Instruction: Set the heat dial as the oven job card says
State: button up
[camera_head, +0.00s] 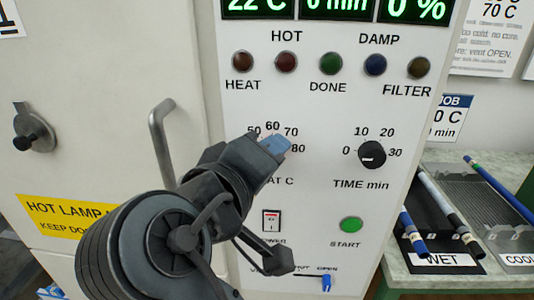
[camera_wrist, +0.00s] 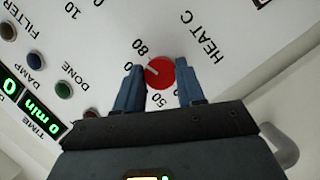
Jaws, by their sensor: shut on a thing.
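The heat dial (camera_wrist: 160,74) is a red knob with a white pointer line in the wrist view. The line points left, toward a number partly hidden by a finger; 80 and 50 read nearby. My gripper (camera_wrist: 159,66) has its two blue fingers on either side of the dial, shut on it. In the head view my gripper (camera_head: 276,145) covers the dial and part of its scale; 60, 70 and 80 show above. The job card (camera_head: 451,118) with a blue header is partly hidden by the oven's edge; only "0 C" and "min" read.
The time dial (camera_head: 372,154) is to the right, with the green start button (camera_head: 350,225) below it. The power switch (camera_head: 271,220) and blue vent slider (camera_head: 326,283) are lower. A door handle (camera_head: 163,140) stands out left of the panel. Rods lie on a bench (camera_head: 480,160) at right.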

jog(key=shift+m+g+y, duration=0.4)
jog(key=shift+m, duration=0.5)
jog(key=o, duration=1)
jog(key=shift+v, duration=3.85)
jog(key=shift+d, duration=0.1)
